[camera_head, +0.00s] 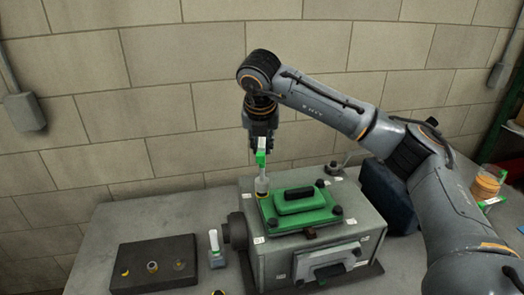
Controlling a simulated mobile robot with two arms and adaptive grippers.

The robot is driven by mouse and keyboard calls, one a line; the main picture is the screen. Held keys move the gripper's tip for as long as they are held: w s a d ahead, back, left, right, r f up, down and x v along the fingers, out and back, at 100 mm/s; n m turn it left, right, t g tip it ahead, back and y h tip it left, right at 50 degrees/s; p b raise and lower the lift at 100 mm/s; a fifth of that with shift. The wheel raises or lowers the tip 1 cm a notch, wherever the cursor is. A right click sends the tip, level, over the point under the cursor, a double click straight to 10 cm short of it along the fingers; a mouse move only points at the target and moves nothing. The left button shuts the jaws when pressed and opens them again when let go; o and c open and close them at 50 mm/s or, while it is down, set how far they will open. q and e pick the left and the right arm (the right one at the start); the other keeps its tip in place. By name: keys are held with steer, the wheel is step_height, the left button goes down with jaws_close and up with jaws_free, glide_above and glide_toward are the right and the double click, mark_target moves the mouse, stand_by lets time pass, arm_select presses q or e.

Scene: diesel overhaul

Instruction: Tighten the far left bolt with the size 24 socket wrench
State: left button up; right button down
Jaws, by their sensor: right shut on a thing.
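My right gripper (261,143) points down above the far left corner of the engine block (273,262). It is shut on the green handle of a socket wrench (262,184), which stands upright with a pale socket end low down. The socket end is at the far left corner of the green cover (297,206) and hides the bolt there. I cannot tell whether it is fully seated, and the size mark is too small to read. Dark bolts show at the cover's far right (320,183), near right (337,210) and near left (272,222) corners. My left gripper is out of view.
A dark block (152,248) with several small parts lies on the left of the grey table (140,215). A dark blue box (388,195) and an orange container (485,187) are at the right. A brick wall stands behind.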

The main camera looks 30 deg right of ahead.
steer(key=n+y, duration=0.1)
steer(key=n, duration=0.1)
steer(key=shift+n+b, duration=0.4)
steer(key=n+y, duration=0.1)
steer(key=n, duration=0.1)
steer(key=shift+n+t, duration=0.3)
steer(key=shift+t, duration=0.1)
steer(key=n+y, duration=0.1)
steer(key=n, duration=0.3)
steer(key=shift+y, duration=0.3)
steer(key=n+y+p, duration=0.1)
steer(key=n, duration=0.1)
steer(key=n+g+y+p, duration=0.1)
steer(key=n, duration=0.2)
steer(key=shift+r, duration=0.15)
steer(key=n+g+p, duration=0.1)
steer(key=n, duration=0.1)
steer(key=n+g+y+p, duration=0.1)
steer(key=n+p, duration=0.1)
steer(key=n, duration=0.1)
steer(key=shift+a+p, duration=0.1)
steer(key=shift+p, duration=0.2)
steer(key=shift+n+g+p, duration=0.3)
steer(key=shift+n, duration=0.5)
